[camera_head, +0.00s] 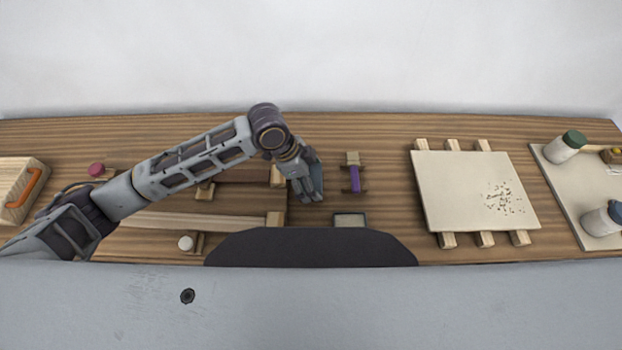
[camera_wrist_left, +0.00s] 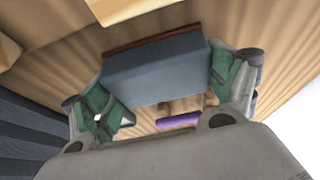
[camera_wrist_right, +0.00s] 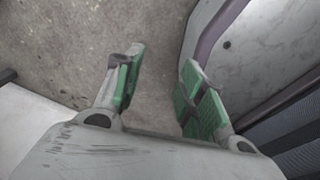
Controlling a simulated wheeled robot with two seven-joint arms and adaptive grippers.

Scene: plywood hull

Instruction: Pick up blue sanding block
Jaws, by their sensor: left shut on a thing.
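The blue sanding block (camera_wrist_left: 156,70) is a blue-grey box with a reddish-brown strip along one edge, seen large in the left wrist view. My left gripper (camera_wrist_left: 165,92) is shut on it, with a green-padded finger against each end. In the head view my left gripper (camera_head: 306,180) is over the middle of the bench, and only a bluish part of the block (camera_head: 317,170) shows beside the fingers. I cannot tell whether the block touches the bench. My right gripper (camera_wrist_right: 160,88) is open and empty above a grey floor.
A purple-handled tool (camera_head: 354,178) lies just right of my left gripper, with a small grey-topped block (camera_head: 349,220) nearer. A pale panel (camera_head: 450,195) on battens lies further right, then jars on a board (camera_head: 565,190). Wooden strips (camera_head: 160,220) lie left under my arm.

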